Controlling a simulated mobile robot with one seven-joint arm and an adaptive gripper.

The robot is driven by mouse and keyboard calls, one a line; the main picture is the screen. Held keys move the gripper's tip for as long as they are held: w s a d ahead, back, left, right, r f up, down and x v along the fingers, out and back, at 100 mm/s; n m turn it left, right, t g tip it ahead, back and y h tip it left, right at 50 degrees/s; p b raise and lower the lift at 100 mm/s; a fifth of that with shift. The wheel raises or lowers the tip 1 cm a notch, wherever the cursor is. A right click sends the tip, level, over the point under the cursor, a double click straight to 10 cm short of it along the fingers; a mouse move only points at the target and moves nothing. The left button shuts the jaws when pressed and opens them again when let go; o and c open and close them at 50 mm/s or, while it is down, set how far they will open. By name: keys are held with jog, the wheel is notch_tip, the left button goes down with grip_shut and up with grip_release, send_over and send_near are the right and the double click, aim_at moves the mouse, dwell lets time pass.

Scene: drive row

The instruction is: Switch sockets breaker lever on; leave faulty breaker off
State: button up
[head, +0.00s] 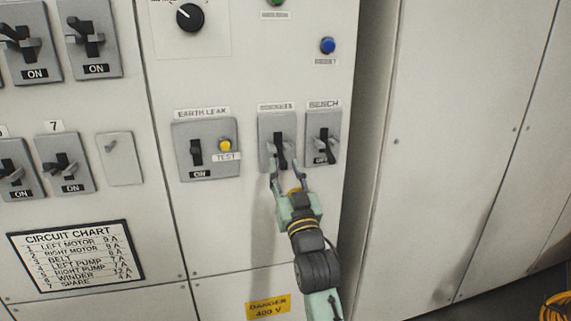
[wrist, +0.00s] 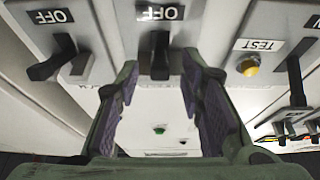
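The sockets breaker (head: 264,131) is a grey plate with a black lever (head: 281,150), right of the earth leak unit. In the wrist view, which looks inverted, its lever (wrist: 160,58) stands under an OFF label. My gripper (head: 286,172) is open just below and around this lever. In the wrist view my gripper's two fingers (wrist: 158,76) stand on either side of the lever, with gaps visible. The bench breaker (head: 312,130) is to the right and reads OFF; its lever (wrist: 55,60) is at left in the wrist view. No breaker is visibly marked faulty.
The earth leak unit (head: 180,150) with a yellow test button (head: 225,146) reads ON. Several other breakers at left show ON. A blue reset button (head: 327,45) is above. A circuit chart (head: 77,257) and a danger sign (head: 268,306) are lower down.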

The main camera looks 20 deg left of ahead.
jog(key=shift+w+a, duration=0.1)
jog(key=shift+w, duration=0.1)
grip_shut()
dwell(0.4)
dwell(0.4)
